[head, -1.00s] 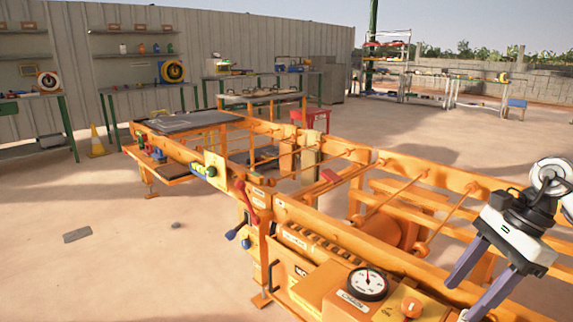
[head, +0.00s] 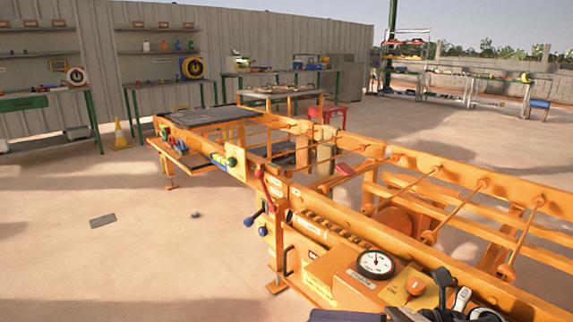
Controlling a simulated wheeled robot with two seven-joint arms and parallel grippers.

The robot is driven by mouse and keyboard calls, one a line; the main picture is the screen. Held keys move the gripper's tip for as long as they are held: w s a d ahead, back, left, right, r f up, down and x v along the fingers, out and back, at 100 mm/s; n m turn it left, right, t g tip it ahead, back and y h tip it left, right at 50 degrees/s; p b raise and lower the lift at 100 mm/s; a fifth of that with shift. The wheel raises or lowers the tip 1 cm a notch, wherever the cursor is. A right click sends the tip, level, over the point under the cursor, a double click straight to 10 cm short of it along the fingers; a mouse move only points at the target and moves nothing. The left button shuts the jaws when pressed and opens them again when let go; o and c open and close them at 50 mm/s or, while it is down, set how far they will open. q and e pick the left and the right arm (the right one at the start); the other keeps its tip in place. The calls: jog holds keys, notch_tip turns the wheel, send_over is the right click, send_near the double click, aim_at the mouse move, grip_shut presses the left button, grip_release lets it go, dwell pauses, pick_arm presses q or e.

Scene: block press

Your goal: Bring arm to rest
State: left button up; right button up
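The orange block press (head: 335,225) runs from the front right to the back left. My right gripper (head: 345,316) shows only in part at the bottom edge, right of centre, in front of the press. One dark purplish finger lies along the edge, and dark and white arm parts show to its right. The other finger is hidden or out of frame, so its opening cannot be told. No held thing is visible. My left gripper is not in view.
On the press, a round dial gauge (head: 376,264), an orange knob (head: 415,286) and a red lever (head: 267,188) stand near my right arm. A red stool (head: 328,113) and workbenches stand behind. The sandy floor at left is mostly clear, with a flat grey piece (head: 102,220).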

jog(key=s+d+f+m+t+h, duration=0.15)
jog(key=f+m+t+h, duration=0.25)
jog(key=m, duration=0.7)
jog(key=d+f+m+t+h, duration=0.25)
jog(key=f+m+t, duration=0.2)
jog(key=m, duration=0.55)
jog(key=d+f+m+t+h, duration=0.2)
jog(key=f+m+t+h, duration=0.25)
jog(key=m, duration=0.65)
jog(key=s+d+f+m+g+h, duration=0.25)
jog(key=s+f+m+g, duration=0.45)
jog(key=s+f+m, duration=0.6)
pick_arm(q)
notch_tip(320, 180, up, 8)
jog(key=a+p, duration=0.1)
jog(key=p, duration=1.2)
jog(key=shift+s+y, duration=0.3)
pick_arm(e)
notch_tip(320, 180, up, 8)
jog(key=s+n+h, duration=0.1)
jog(key=s+n, duration=0.1)
jog(key=n, duration=0.1)
jog(key=shift+s+d, duration=0.15)
jog(key=shift+s, duration=0.1)
jog(key=shift+f, duration=0.1)
